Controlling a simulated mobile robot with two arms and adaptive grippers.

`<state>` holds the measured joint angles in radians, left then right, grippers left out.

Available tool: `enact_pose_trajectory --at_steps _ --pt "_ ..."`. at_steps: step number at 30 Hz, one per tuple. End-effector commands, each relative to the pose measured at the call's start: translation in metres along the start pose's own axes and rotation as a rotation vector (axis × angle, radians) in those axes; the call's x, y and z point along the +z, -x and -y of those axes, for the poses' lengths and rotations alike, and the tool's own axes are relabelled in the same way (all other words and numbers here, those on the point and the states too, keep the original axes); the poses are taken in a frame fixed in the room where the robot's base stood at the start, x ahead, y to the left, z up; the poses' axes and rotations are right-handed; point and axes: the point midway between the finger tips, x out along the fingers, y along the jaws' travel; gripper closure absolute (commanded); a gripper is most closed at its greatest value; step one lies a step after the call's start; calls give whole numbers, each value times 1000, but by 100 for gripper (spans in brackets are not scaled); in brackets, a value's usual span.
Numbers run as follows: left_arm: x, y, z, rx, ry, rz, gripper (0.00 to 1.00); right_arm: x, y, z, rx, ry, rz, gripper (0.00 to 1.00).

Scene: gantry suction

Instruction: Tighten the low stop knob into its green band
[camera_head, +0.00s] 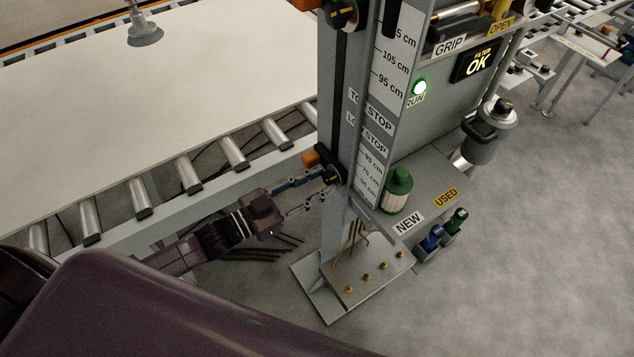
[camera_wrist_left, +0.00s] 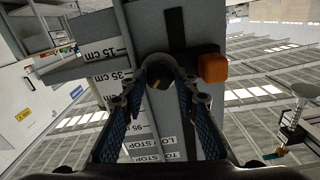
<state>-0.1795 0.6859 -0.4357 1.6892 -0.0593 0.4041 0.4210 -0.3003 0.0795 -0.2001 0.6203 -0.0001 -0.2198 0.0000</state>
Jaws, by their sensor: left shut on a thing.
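The low stop is an orange block (camera_head: 312,158) with a dark round knob (camera_head: 334,176) on the scale column, below the STOP labels. In the left wrist view the knob (camera_wrist_left: 159,73) sits between the fingertips, with the orange block (camera_wrist_left: 213,68) to its right. My left gripper (camera_head: 325,187) reaches in from the left and is shut on the knob. A small yellow mark shows on the knob; I cannot make out a green band. My right gripper is not in view.
The column (camera_head: 345,225) carries a centimetre scale and another dark knob (camera_head: 343,14) higher up. A green-capped filter (camera_head: 398,188) stands on the shelf to the right. A roller conveyor (camera_head: 188,175) with a large pale panel (camera_head: 150,95) lies left.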

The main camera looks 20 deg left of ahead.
Motion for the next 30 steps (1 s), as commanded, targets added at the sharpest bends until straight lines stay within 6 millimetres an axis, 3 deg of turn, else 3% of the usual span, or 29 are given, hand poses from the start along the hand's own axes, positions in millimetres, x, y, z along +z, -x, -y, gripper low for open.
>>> enact_pose_trajectory --at_steps 5,13,21,22,26,30 --pt "0 0 0 1 -15 0 96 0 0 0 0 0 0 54" --pt "0 0 0 0 -185 0 96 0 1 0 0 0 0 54" --pt "0 0 0 0 -193 0 96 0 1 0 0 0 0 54" --pt "0 0 0 0 -193 0 69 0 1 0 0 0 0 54" --pt "0 0 0 0 -192 0 54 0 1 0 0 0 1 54" --pt "0 0 0 0 -191 0 54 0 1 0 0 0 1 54"
